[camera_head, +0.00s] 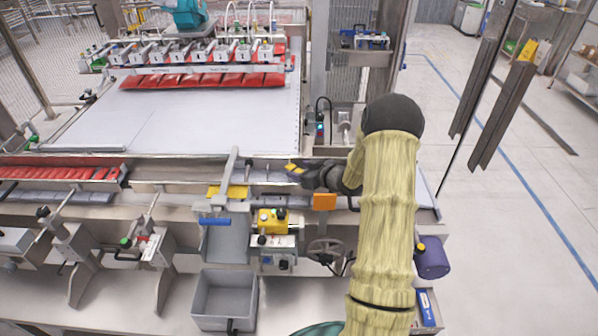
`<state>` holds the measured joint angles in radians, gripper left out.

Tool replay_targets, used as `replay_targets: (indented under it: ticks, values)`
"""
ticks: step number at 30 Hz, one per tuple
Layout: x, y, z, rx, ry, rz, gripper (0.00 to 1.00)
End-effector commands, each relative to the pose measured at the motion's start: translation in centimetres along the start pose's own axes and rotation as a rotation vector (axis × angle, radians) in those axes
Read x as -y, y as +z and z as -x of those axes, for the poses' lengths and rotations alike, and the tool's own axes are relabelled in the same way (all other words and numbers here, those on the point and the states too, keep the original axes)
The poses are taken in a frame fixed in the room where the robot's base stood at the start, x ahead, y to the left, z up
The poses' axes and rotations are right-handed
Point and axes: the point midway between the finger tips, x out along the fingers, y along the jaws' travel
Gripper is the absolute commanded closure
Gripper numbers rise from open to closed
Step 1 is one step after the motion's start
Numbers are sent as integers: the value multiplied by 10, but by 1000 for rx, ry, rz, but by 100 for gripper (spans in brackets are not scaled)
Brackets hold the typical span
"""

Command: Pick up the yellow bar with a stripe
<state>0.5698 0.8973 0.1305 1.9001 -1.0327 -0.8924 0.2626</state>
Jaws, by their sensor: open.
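A flat yellow bar (238,192) lies across the front edge of the machine, left of my gripper. A grey upright lever crosses in front of it, and I cannot make out a stripe on it. My gripper (297,172) is at the end of my cream-sleeved arm, above the machine's front rail and pointing left. It is open. A small yellow piece with a dark band shows at its tip; I cannot tell if this is a finger or a separate bar. My gripper is apart from the flat yellow bar.
An orange block (325,202) sits just below my gripper. A yellow valve box (272,221), a handwheel (326,251) and a grey bin (225,299) are lower down. Red packs (60,173) lie in a rail at left. The white table (200,115) behind is mostly clear.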

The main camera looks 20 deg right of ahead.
Motion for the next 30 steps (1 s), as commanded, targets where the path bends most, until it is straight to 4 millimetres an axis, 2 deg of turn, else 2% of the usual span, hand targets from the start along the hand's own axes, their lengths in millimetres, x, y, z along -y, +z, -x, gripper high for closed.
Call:
replay_targets:
  ticks: [5, 20, 27, 30]
  values:
    - [0, -1, -15, -1, 0, 0, 45]
    - [0, 0, -14, -1, 1, 0, 45]
    - [0, 0, -14, -1, 1, 0, 93]
    - [0, 0, -14, -1, 1, 0, 94]
